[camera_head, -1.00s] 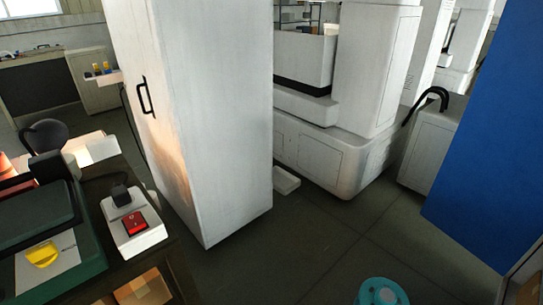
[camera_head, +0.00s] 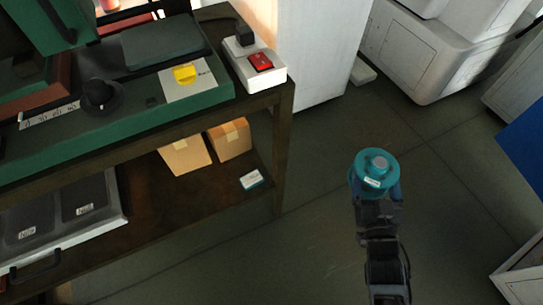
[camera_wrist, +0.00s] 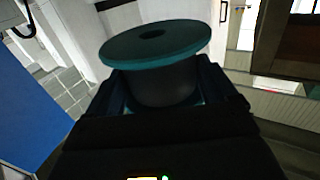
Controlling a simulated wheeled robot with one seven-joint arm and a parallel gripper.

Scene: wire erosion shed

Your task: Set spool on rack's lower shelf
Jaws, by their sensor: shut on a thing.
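A teal spool (camera_head: 372,166) with a round flange and a grey hub is held in my gripper (camera_head: 376,192) in the head view, over open floor. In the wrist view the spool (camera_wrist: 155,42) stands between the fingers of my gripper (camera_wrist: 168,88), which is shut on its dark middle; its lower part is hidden. At left in the head view is a dark bench-like frame with a lower shelf (camera_head: 225,205). I cannot tell whether this is the rack. The spool is to the right of this shelf and apart from it.
The lower shelf holds two cardboard boxes (camera_head: 184,156), a small white-teal box (camera_head: 251,179) and a dark case (camera_head: 75,215). A green machine (camera_head: 130,105) and a white box with a red switch (camera_head: 258,65) sit on top. The floor (camera_head: 310,240) between is clear.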

